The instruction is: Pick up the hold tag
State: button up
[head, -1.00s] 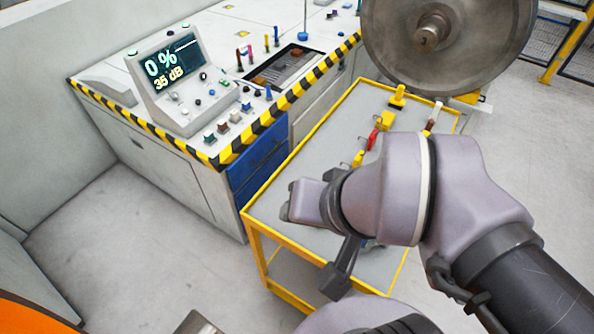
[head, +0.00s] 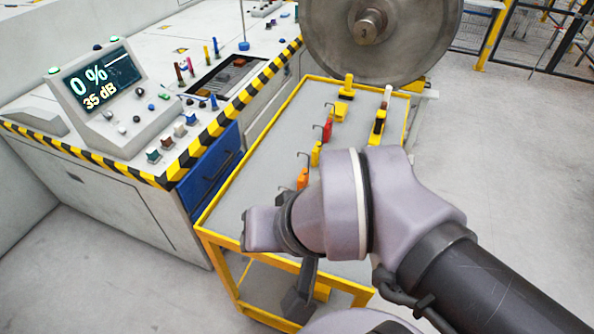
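Several small tags with thin wire hooks lie in a row on the grey top of the yellow-framed cart (head: 262,165). They include a red tag (head: 327,131), a yellow tag (head: 315,154) and an orange tag (head: 302,179). No lettering is readable, so I cannot tell which is the hold tag. My arm covers the near right part of the cart top and may hide more. My gripper (head: 299,298) seems to be the dark part below my wrist, near the cart's front edge. Its fingers are not clear, and nothing held is visible.
A yellow-and-black tool (head: 378,127) and a yellow block-like tool (head: 343,109) lie at the cart's far end. A large steel wheel (head: 385,45) stands behind it. A console (head: 95,95) with a display and striped edge stands left. Floor at right is clear.

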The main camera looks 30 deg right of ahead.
aim_at(303, 180)
jog(key=k+l+u, duration=0.1)
jog(key=u, duration=0.35)
jog(key=k+l+u, duration=0.2)
jog(key=k, duration=0.15)
jog(key=k+l+u, duration=0.2)
jog(key=k, duration=0.15)
jog(key=k+u, duration=0.1)
jog(key=u, duration=0.35)
jog(key=k+j+u, duration=0.1)
jog(key=u, duration=0.35)
jog(key=j+u, duration=0.25)
jog(key=u, duration=0.2)
jog(key=i+j+u, duration=0.1)
jog(key=u, duration=0.3)
jog(key=i+j+u, duration=0.15)
jog(key=j+u, duration=0.2)
jog(key=i+j+u, duration=0.1)
jog(key=u, duration=0.3)
jog(key=z, duration=0.4)
jog(key=k+z, duration=0.15)
jog(key=z, duration=0.2)
jog(key=k+j+z, duration=0.1)
jog(key=z, duration=1.1)
jog(key=i+j+z, duration=0.1)
jog(key=z, duration=0.75)
jog(key=i+j+z, duration=0.1)
jog(key=z, duration=0.35)
jog(key=j+z, duration=0.1)
jog(key=z, duration=0.3)
